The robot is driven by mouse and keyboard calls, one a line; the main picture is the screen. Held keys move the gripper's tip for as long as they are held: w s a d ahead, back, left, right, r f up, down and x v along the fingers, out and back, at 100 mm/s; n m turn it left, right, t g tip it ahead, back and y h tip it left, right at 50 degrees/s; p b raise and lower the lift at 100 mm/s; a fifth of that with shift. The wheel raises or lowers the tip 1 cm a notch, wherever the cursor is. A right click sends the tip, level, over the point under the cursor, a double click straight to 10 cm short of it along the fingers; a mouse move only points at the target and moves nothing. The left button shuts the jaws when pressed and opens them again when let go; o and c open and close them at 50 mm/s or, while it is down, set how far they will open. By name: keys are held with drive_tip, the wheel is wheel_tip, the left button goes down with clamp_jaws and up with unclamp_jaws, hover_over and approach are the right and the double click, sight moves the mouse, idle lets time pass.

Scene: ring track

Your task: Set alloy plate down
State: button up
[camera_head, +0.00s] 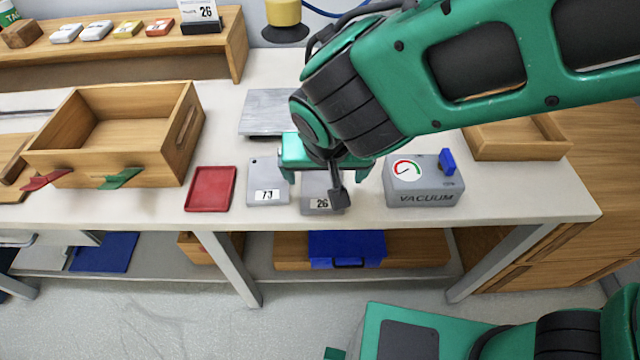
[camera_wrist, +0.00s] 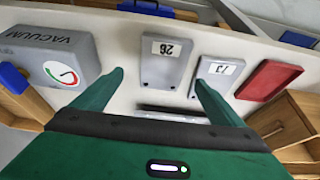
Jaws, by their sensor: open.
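Two grey alloy plates lie flat on the bench, side by side. The one labelled 26 (camera_head: 319,207) is partly hidden behind my gripper (camera_head: 322,178); the other, labelled with what looks like 73 (camera_head: 267,184), lies to its left. In the wrist view the 26 plate (camera_wrist: 166,68) lies ahead of my gripper (camera_wrist: 158,80), roughly between the fingertips in the picture, and the second plate (camera_wrist: 213,75) is by the right finger. My fingers are spread with nothing held between them. I cannot tell how high the fingertips are above the bench.
A red tray (camera_head: 210,189) lies left of the plates. A grey vacuum box (camera_head: 424,184) with a gauge and blue knob stands to the right. A grey metal sheet (camera_head: 262,108) lies behind. A wooden bin (camera_head: 110,150) is at left, and a wooden tray (camera_head: 520,145) at right.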

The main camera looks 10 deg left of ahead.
sight(322, 186)
drive_tip(key=shift+a+x, duration=0.1)
drive_tip(key=shift+x, duration=1.45)
drive_tip(key=shift+a+x, duration=0.15)
drive_tip(key=shift+x, duration=1.35)
drive_tip(key=shift+s, duration=0.1)
drive_tip(key=c, duration=1.7)
